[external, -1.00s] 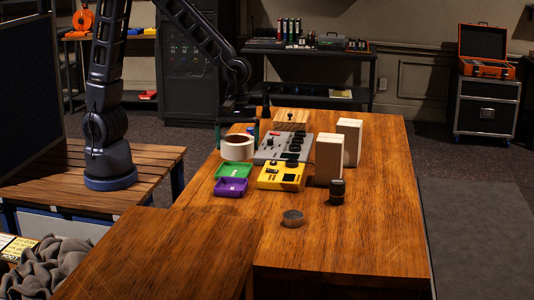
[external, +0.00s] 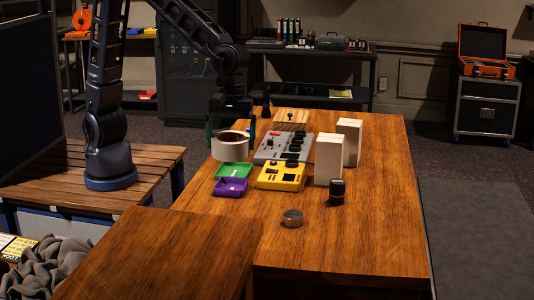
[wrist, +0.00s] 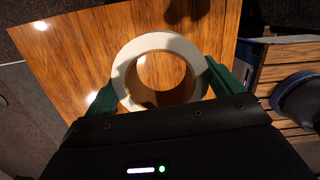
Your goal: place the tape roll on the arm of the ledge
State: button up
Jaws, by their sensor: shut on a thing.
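The tape roll (external: 230,153) is a wide, pale ring with a brown inside, at the left edge of the wooden desk. My gripper (external: 231,134) is over it, pointing down, with its green fingers on opposite sides of the ring. In the wrist view the tape roll (wrist: 163,43) sits between the two fingers, and my gripper (wrist: 163,85) is shut on it. The roll's axis is roughly upright. I cannot tell how far it is off the desk. No part is clearly recognisable as the ledge's arm; two pale upright blocks (external: 328,160) stand on the desk's right half.
Right of the roll are a grey mixer (external: 276,149) and a yellow device (external: 281,176). Green (external: 233,171) and purple (external: 230,187) trays lie just in front. A black cylinder (external: 337,192) and a round tin (external: 292,218) stand nearer. The front right desk is clear.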

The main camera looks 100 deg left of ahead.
jog(key=s+d+r, duration=0.3)
jog(key=s+d, duration=0.1)
jog(key=d, duration=0.6)
jog(key=s+d+r+m, duration=0.1)
jog(key=s+d+r, duration=0.2)
jog(key=d, duration=0.6)
jog(key=s+d+r, duration=0.3)
jog(key=s+d, duration=0.1)
jog(key=d, duration=0.6)
jog(key=f, duration=1.9)
jog(key=shift+w+a+f, duration=0.1)
jog(key=shift+w+a, duration=0.1)
jog(key=shift+f, duration=0.15)
jog(key=o, duration=0.9)
